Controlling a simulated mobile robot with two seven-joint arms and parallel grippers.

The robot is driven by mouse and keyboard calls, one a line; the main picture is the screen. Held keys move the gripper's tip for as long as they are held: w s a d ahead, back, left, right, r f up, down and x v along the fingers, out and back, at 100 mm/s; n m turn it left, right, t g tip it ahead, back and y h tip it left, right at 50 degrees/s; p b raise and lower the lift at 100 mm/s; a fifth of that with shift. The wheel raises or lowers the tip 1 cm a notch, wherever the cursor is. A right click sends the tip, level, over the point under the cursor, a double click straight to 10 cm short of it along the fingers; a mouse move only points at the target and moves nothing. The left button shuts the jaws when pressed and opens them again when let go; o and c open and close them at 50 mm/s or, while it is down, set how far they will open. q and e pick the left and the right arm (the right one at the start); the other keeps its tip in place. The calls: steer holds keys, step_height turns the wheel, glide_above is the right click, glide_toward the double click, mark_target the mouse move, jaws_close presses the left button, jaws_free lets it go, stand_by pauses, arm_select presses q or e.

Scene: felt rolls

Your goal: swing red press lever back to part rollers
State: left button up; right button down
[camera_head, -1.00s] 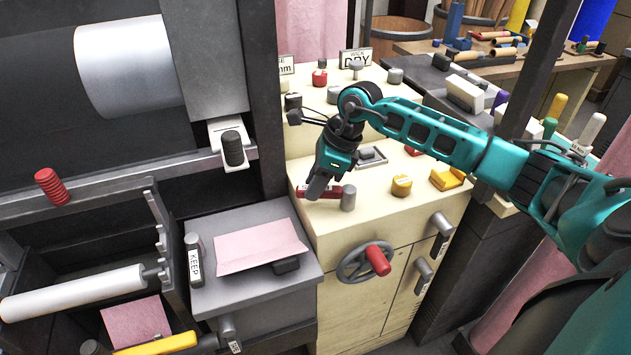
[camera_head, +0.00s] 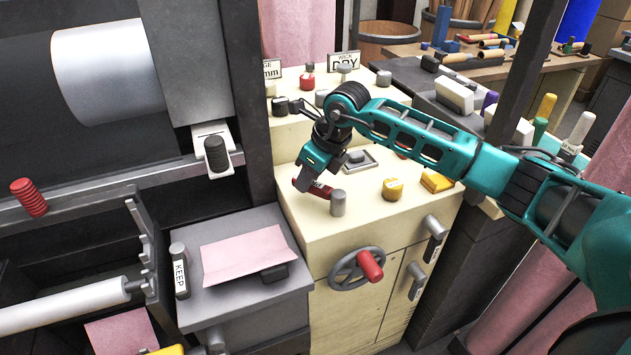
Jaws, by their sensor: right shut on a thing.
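The red press lever (camera_head: 321,191) lies across the cream cabinet top, beside a short grey knob (camera_head: 338,203). It points to the back left, and a dark label shows on it. My right gripper (camera_head: 302,180) reaches down from behind and is shut on the lever's left end, hiding part of it. A large pale metal roller (camera_head: 108,70) is at the upper left; the gap between rollers cannot be made out. My left gripper is out of view.
The cream cabinet (camera_head: 330,240) carries a yellow knob (camera_head: 392,189), a grey framed plate (camera_head: 360,159) and a red-handled wheel (camera_head: 369,265) on its front. A pink felt sheet (camera_head: 243,255) lies on a grey box at the left. A dark machine post stands left of the gripper.

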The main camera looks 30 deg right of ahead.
steer(key=d+m, duration=0.1)
steer(key=d+m+h, duration=0.1)
steer(key=m, duration=0.1)
steer(key=shift+w+m, duration=0.3)
steer(key=shift+w, duration=0.1)
steer(key=shift+w+d+m+t+h+b, duration=0.2)
steer(key=shift+d+m+h, duration=0.25)
steer(key=shift+m, duration=0.3)
steer(key=shift+s+d+m+t+h+b, duration=0.1)
steer(key=shift+d+m+h+b, duration=0.25)
steer(key=shift+m, duration=0.4)
steer(key=shift+d, duration=0.1)
steer(key=c, duration=0.9)
jaws_free()
steer(key=v, duration=1.3)
